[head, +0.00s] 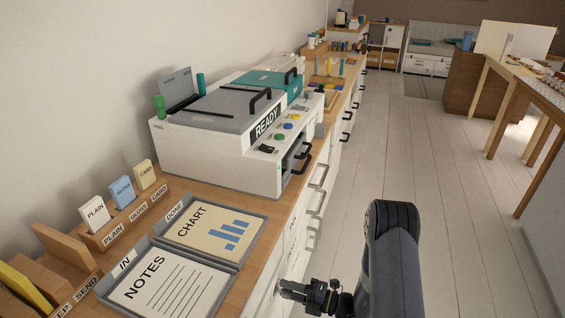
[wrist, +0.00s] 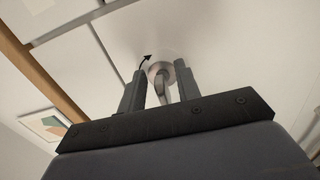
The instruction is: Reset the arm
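My gripper (head: 293,290) is low at the bottom of the head view, beside the white cabinet front below the wooden counter. In the wrist view its two dark fingers (wrist: 159,88) stand apart, with a grey lever handle (wrist: 162,78) on a round base between them. Gaps show on both sides of the lever, so the gripper looks open and not clamped on it. The lever is on a white panel (wrist: 190,30) with a small black curved arrow (wrist: 143,61). My arm rises to the right of the gripper, above the floor.
The counter holds a white READY machine (head: 215,155), IN tray (head: 108,283) with notes, DONE tray (head: 258,232) with a chart, and a card rack (head: 108,238). Drawer handles (head: 320,178) stick out along the front. Floor (head: 400,145) is clear; a table (head: 540,95) stands right.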

